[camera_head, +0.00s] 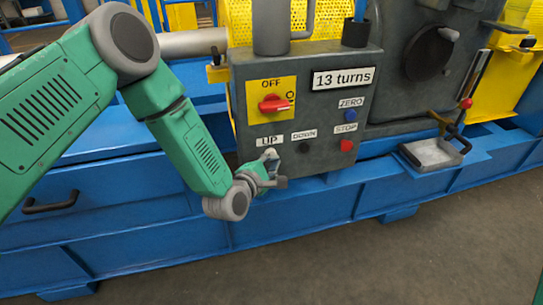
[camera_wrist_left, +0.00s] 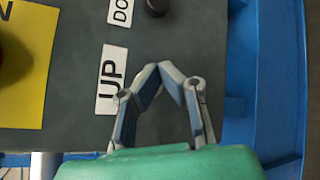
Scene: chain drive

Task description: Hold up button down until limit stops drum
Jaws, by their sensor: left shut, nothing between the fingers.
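A grey control box (camera_head: 345,98) carries the UP label (camera_head: 269,141) at its lower left. My left gripper (camera_head: 271,156) is just below that label, against or very close to the panel face. In the left wrist view the left gripper (camera_wrist_left: 158,68) is shut with its fingertips together and nothing between them. The up button is hidden behind the fingers, so I cannot tell whether it is pressed. The display (camera_head: 343,78) reads "13 turns". My right gripper is not in view.
A black DOWN button (camera_head: 304,147) sits close to the right of my left gripper. A red STOP button (camera_head: 346,146), a blue ZERO button (camera_head: 350,115) and a red rotary switch (camera_head: 273,104) are on the same panel. A blue frame (camera_head: 320,208) runs below.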

